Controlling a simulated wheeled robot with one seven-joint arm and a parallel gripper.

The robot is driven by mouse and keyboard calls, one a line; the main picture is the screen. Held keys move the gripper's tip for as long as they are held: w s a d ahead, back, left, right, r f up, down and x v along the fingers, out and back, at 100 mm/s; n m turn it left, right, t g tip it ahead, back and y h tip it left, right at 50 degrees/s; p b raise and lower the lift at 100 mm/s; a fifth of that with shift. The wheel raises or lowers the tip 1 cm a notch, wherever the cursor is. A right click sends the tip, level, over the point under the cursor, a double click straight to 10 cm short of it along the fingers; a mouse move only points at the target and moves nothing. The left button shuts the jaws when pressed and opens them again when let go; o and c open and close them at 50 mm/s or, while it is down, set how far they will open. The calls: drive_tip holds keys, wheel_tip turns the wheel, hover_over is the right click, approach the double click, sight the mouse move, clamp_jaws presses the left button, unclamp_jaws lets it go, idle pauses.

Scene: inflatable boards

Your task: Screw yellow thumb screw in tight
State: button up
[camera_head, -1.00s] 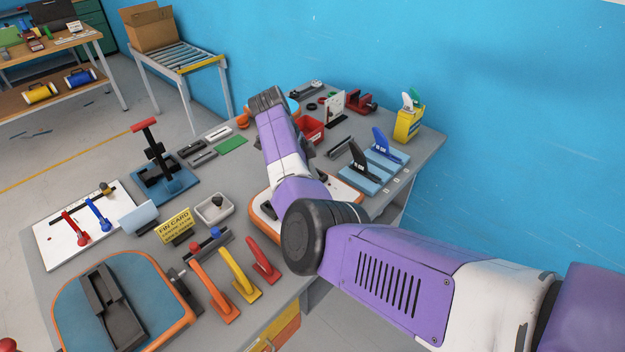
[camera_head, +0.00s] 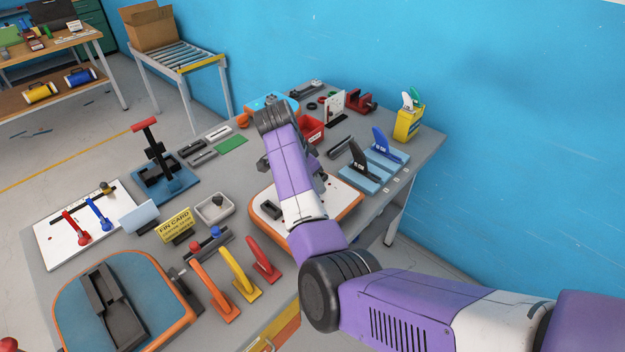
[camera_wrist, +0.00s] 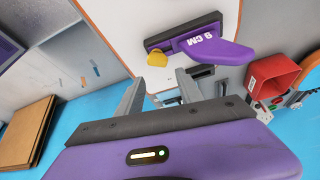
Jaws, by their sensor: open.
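In the wrist view the yellow thumb screw (camera_wrist: 157,59) sits at the end of a dark fin box (camera_wrist: 183,36) on a white board (camera_wrist: 155,17). A purple fin (camera_wrist: 218,48) marked "9 CM" stands from the box beside it. My gripper (camera_wrist: 158,84) is open, with its two fingers apart and pointing toward the screw. The screw appears just beyond the fingertips, between their lines, and nothing is held. How deep the screw sits cannot be told. In the head view the orange-edged white board (camera_head: 345,203) lies under my arm, which hides the screw and fingertips.
A red bin (camera_wrist: 272,76) stands right of the fin in the wrist view. In the head view, fins on light-blue blocks (camera_head: 365,178) are to the right, and coloured levers (camera_head: 238,275) and a grey tray (camera_head: 215,208) to the left.

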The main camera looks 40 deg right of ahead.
drive_tip(key=shift+n, duration=0.3)
drive_tip(key=shift+n+t, duration=0.9)
drive_tip(key=shift+n, duration=1.1)
drive_tip(key=shift+s+d+n+t, duration=0.15)
drive_tip(key=shift+n+t, duration=0.25)
drive_tip(key=shift+n, duration=0.7)
drive_tip(key=shift+n+t+y, duration=0.3)
drive_tip(key=shift+n+y, duration=0.1)
drive_tip(key=shift+n, duration=0.5)
drive_tip(key=n+t, duration=0.1)
drive_tip(key=n, duration=0.1)
drive_tip(key=shift+n+y, duration=0.3)
drive_tip(key=shift+n, duration=0.7)
drive_tip(key=shift+f+y, duration=0.1)
drive_tip(key=shift+y, duration=0.2)
